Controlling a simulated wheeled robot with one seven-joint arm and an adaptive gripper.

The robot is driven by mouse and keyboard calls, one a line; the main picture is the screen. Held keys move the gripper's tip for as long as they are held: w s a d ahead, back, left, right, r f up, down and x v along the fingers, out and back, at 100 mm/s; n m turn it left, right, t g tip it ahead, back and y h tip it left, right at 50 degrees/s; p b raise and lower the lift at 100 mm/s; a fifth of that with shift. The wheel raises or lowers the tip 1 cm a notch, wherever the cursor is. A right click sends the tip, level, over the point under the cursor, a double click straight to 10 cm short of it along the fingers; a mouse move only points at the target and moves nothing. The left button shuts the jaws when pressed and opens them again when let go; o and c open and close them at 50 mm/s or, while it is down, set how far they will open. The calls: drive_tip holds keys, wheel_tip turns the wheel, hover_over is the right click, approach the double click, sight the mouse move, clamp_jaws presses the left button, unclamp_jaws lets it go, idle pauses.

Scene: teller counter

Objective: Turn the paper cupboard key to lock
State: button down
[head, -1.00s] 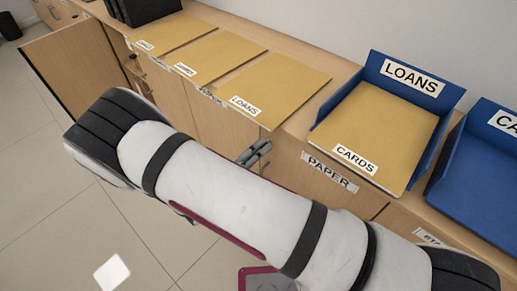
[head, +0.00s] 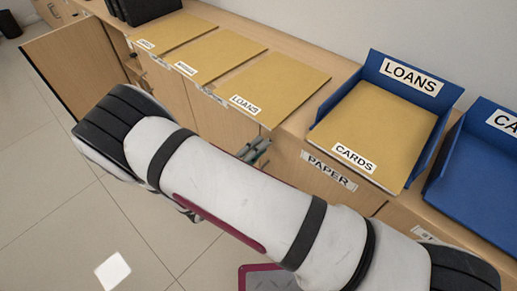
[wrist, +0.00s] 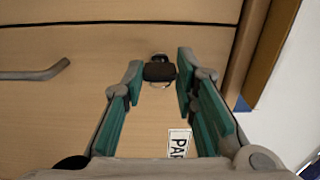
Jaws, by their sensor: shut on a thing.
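The paper cupboard is the wooden front with the "PAPER" label (head: 329,170) below the blue tray in the head view. In the wrist view its label (wrist: 178,143) is partly hidden by my gripper. The key (wrist: 160,71) has a dark, blocky head and sits at a round metal lock (wrist: 159,56) in the cupboard front. My gripper (wrist: 161,72) is shut on the key head, one green-padded finger on each side. In the head view my gripper (head: 255,151) shows only partly past my arm, and the key cannot be made out.
A grey bar handle (wrist: 35,74) is on the wooden front in the wrist view. A cupboard door (head: 75,75) stands open at the far left. Several envelopes (head: 265,85) and blue trays (head: 440,95) lie on the counter.

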drive_tip(key=c, duration=1.3)
unclamp_jaws()
drive_tip(key=v, duration=1.2)
